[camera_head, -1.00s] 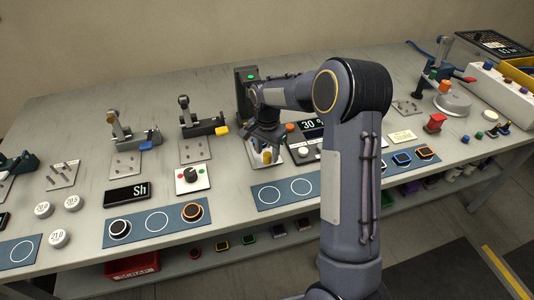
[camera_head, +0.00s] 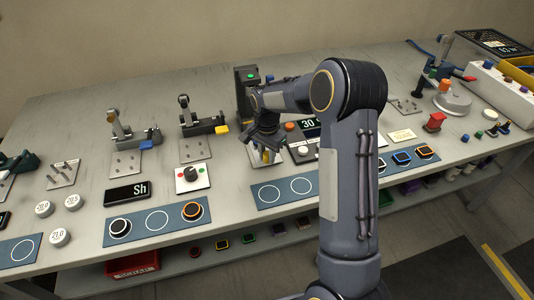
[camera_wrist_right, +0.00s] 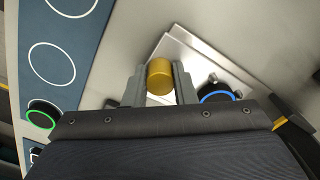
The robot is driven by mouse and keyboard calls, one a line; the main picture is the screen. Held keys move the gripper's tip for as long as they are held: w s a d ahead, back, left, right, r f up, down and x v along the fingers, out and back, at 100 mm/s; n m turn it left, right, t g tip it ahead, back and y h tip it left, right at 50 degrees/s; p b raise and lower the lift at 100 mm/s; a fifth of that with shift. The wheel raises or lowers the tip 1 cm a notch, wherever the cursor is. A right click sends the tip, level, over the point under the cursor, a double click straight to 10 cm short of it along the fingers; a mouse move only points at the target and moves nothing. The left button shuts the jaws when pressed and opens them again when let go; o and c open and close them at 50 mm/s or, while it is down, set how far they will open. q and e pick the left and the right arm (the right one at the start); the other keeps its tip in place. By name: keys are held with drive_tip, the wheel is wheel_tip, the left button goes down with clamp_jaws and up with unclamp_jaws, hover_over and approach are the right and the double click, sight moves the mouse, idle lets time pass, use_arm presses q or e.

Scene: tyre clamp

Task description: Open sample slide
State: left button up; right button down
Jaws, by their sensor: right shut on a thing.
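The yellow cylindrical knob (camera_head: 267,157) of the sample slide stands at the front of a metal plate below the black test unit (camera_head: 246,88), which has a green light. It also shows in the right wrist view (camera_wrist_right: 160,76), over a bright metal plate (camera_wrist_right: 205,62). My right gripper (camera_head: 267,147) points down at the knob; in the right wrist view its two fingers (camera_wrist_right: 161,85) close on either side of the yellow knob. A blue-ringed dark sample (camera_wrist_right: 218,96) sits beside the right finger. The gripper hides much of the slide in the head view. My left gripper is out of view.
A small display (camera_head: 309,127) and an orange button (camera_head: 289,127) are close right of the gripper. A blue mat (camera_head: 286,191) with empty circles lies in front.

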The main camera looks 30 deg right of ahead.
drive_tip(key=shift+s+a+f+b, duration=0.1)
drive_tip(key=shift+s+b, duration=0.2)
drive_tip(key=shift+s, duration=0.25)
drive_tip(key=c, duration=1.2)
unclamp_jaws()
drive_tip(key=shift+r+b, duration=0.35)
drive_tip(key=shift+r, duration=3.7)
drive_tip(key=s+a+r+n+t+y, duration=0.1)
drive_tip(key=s+a+r+n, duration=0.15)
drive_tip(key=s, duration=0.45)
drive_tip(key=s+a+r+n+t+y, duration=0.1)
drive_tip(key=s+a+r+n+t, duration=0.15)
drive_tip(key=s, duration=0.45)
drive_tip(key=s+a+r+n+t+y, duration=0.1)
drive_tip(key=s+a+r+n, duration=0.15)
drive_tip(key=s, duration=0.45)
drive_tip(key=s+a+f+n, duration=0.1)
drive_tip(key=s, duration=0.1)
drive_tip(key=s+a+f+n, duration=0.1)
drive_tip(key=s+n, duration=0.1)
drive_tip(key=s+a+n+t, duration=0.1)
drive_tip(key=s, duration=0.1)
drive_tip(key=shift+s+a+f+n+y, duration=0.25)
drive_tip(key=shift+s+a+f+y, duration=0.15)
